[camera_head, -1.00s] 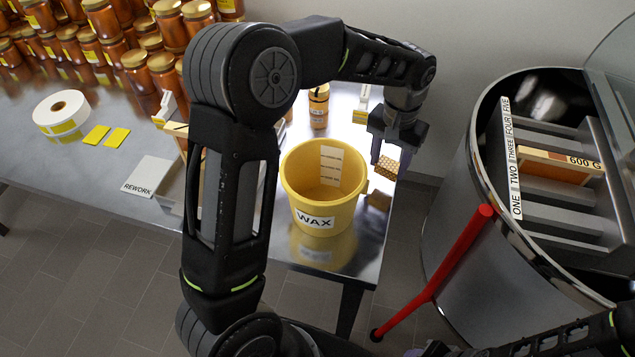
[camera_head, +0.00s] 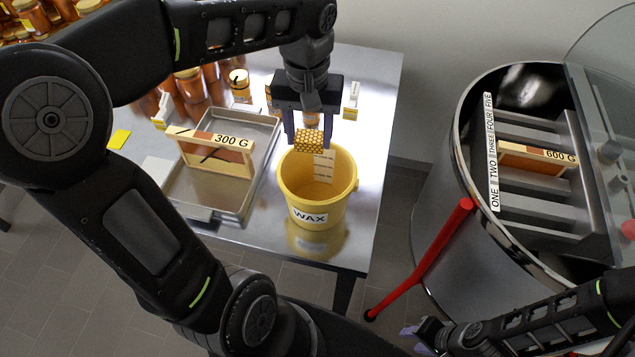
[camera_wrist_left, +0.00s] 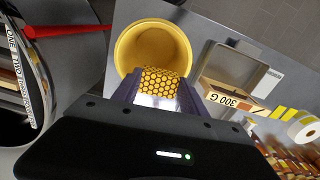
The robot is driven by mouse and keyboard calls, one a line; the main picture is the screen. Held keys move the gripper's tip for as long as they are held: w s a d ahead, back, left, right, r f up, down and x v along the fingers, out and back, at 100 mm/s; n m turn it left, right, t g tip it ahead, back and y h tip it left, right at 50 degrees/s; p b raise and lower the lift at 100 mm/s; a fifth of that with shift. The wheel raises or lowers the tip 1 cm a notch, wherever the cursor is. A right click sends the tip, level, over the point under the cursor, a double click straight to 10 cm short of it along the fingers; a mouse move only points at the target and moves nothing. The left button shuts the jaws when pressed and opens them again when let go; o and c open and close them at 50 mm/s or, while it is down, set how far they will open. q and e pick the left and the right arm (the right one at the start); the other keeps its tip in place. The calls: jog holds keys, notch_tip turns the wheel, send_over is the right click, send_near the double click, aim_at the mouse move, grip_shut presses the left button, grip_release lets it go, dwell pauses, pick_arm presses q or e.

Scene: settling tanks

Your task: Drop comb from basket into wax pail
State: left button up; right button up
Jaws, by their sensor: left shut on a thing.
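The yellow pail labelled WAX (camera_head: 297,195) stands upright near the table's front edge. It also shows in the wrist view (camera_wrist_left: 128,45). My left gripper (camera_head: 307,138) is shut on a golden piece of comb (camera_head: 304,142), held above the back part of the pail's opening. The comb (camera_wrist_left: 160,82) sits between the fingers in the wrist view, with the pail's opening beyond it. My right gripper (camera_head: 416,340) is low at the bottom, far from the pail, its fingertips apart and empty.
A metal tray (camera_head: 246,165) with a frame marked 300 G (camera_head: 215,150) lies left of the pail. Jars (camera_head: 240,85) stand behind. A steel drum (camera_head: 425,245) with a red bar (camera_head: 430,262) is to the right, across a floor gap.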

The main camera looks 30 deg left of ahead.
pick_arm(q)
jog(key=shift+s+d+f, duration=0.35)
jog(key=shift+s+f, duration=0.2)
jog(key=shift+s, duration=0.2)
jog(key=shift+n, duration=0.3)
jog(key=shift+w, duration=0.1)
jog(key=shift+f, duration=0.1)
notch_tip(320, 180, down, 6)
jog(key=b, duration=0.4)
jog(key=shift+b, duration=0.4)
jog(key=o, duration=1.4)
